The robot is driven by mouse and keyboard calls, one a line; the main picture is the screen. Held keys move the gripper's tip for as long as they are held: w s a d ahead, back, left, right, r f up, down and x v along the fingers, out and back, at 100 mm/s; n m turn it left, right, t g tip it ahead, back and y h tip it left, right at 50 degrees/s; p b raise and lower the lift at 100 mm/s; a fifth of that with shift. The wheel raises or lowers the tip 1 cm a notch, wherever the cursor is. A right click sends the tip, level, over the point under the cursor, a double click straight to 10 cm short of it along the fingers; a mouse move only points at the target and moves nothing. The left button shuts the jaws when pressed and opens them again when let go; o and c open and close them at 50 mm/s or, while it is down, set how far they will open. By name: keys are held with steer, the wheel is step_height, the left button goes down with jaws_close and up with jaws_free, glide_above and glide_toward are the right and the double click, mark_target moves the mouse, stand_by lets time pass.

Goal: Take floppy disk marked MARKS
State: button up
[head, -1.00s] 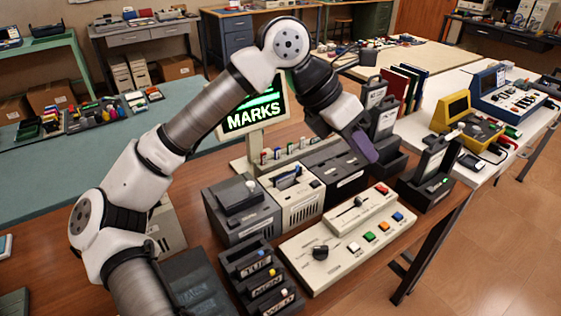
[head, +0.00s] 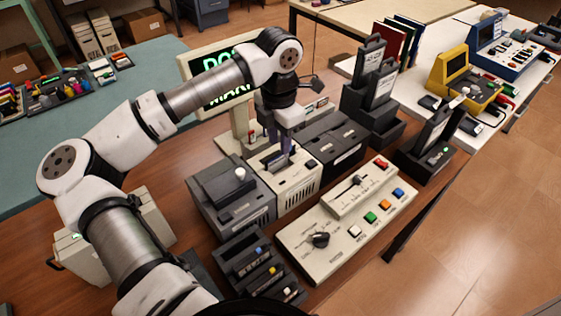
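My gripper (head: 285,145) points down over the beige drive unit (head: 298,190), its purple fingers at the slot on top. A dark disk-like piece (head: 275,162) shows at that slot beside the fingers. I cannot read a label on it. Whether the fingers are open or closed on it is too small to tell. I see no disk with a readable MARKS label.
Dark drive units stand left (head: 235,200) and right (head: 335,140) of the beige one. A control panel (head: 345,225) with coloured buttons and a dark slotted rack (head: 262,268) are in front. Black holders (head: 375,120) with upright pieces stand at right. The floor at right is clear.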

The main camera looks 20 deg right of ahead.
mark_target(278, 157)
steer(key=shift+s+a+f+p, duration=0.1)
steer(key=shift+f+p, duration=0.55)
steer(key=shift+f, duration=0.8)
steer(key=shift+s+a+f+p, duration=0.1)
steer(key=shift+f+p, duration=0.5)
steer(key=shift+f, duration=0.85)
steer(key=shift+c, duration=0.4)
jaws_close()
